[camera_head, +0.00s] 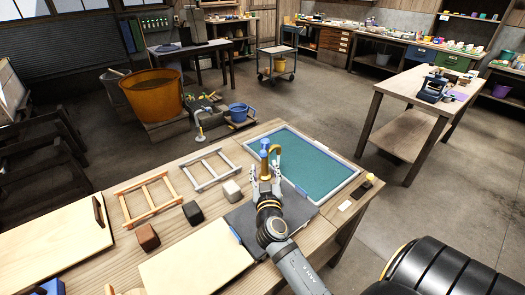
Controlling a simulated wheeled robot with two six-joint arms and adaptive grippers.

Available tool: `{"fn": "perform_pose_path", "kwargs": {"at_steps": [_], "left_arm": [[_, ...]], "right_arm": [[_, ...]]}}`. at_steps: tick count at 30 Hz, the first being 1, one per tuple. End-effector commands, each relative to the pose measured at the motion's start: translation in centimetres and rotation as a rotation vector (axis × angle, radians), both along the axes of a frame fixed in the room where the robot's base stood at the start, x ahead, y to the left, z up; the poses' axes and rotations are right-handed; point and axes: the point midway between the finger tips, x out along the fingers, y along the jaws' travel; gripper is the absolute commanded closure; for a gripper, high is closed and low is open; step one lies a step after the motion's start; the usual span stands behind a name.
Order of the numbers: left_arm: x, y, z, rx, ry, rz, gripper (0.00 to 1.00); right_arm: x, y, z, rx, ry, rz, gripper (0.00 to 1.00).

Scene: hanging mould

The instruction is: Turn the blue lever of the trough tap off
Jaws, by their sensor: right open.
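The trough tap (276,151) is a curved brass-coloured spout standing at the left side of the teal trough (312,165). Its small blue lever (265,146) sits at the top, at the left of the spout. My right gripper (265,180) is close in front of the tap, just below the lever in the picture. Its two pale fingers are apart with nothing seen between them. I cannot tell whether a finger touches the tap's body. The lower part of the tap is partly hidden by the gripper. My left gripper is not in view.
A dark flat sheet (290,212) lies under my right arm. An orange tub (153,96) stands behind.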

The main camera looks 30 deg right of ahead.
Motion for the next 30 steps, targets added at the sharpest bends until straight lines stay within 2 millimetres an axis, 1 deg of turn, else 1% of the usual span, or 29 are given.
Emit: {"fn": "perform_pose_path", "kwargs": {"at_steps": [1, 2, 5, 8, 10, 12, 14, 17, 22, 23, 30], "left_arm": [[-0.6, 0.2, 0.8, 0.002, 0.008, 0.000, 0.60], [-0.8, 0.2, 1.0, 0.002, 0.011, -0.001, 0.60], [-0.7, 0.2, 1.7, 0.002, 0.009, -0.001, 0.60], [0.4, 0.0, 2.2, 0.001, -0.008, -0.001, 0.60], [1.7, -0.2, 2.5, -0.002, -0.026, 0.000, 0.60], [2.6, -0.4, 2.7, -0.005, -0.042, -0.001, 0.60], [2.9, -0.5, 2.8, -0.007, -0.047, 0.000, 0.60], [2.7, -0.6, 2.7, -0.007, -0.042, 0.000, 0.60], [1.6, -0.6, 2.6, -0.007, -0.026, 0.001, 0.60], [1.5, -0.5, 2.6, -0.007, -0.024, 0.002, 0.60], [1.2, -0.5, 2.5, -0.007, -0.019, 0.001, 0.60]], "right_arm": [[1.1, -0.6, 0.6, -0.007, 0.000, 0.001, 0.48], [1.7, -0.9, 0.6, -0.005, -0.001, 0.001, 0.48], [3.6, -2.0, 0.6, -0.005, -0.001, 0.000, 0.48], [5.2, -3.0, 0.6, -0.004, -0.001, -0.003, 0.48], [6.1, -3.4, 0.4, -0.002, -0.001, -0.002, 0.48], [6.6, -3.8, 0.3, -0.002, 0.001, -0.001, 0.48], [7.0, -4.0, 0.3, -0.001, -0.001, -0.001, 0.48], [7.2, -4.1, 0.1, 0.000, 0.001, -0.001, 0.48], [7.2, -4.1, 0.1, 0.000, 0.001, -0.001, 0.48], [7.2, -4.1, 0.1, 0.000, 0.001, -0.001, 0.50], [7.1, -4.0, 0.1, 0.000, 0.001, -0.001, 0.82]]}}
